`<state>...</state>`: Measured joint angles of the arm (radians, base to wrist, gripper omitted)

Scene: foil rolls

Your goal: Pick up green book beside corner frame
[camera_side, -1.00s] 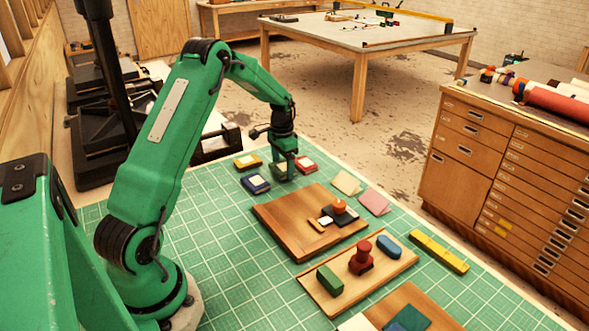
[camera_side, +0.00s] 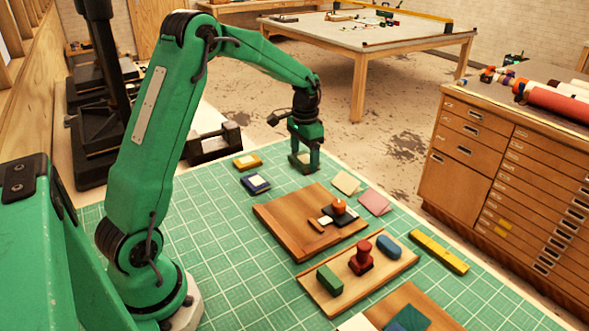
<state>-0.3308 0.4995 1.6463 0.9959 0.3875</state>
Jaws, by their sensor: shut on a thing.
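My gripper (camera_side: 305,158) is shut on a small green book (camera_side: 300,167) with a pale label, at the far edge of the green cutting mat. The fingers cover part of the book. The book seems held a little above the mat. A yellow book (camera_side: 247,161) and a blue book (camera_side: 256,184) lie to its left. The red book that lay beside it is hidden behind my gripper and the held book. I cannot tell which thing is the corner frame.
A wooden board (camera_side: 280,229) with small blocks lies nearer, with cream (camera_side: 346,183) and pink (camera_side: 375,202) pads to its right. A tray (camera_side: 334,305) holds a red stamp (camera_side: 361,257) and green and blue blocks. A yellow bar (camera_side: 439,251) lies right. Bare mat lies left of the board.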

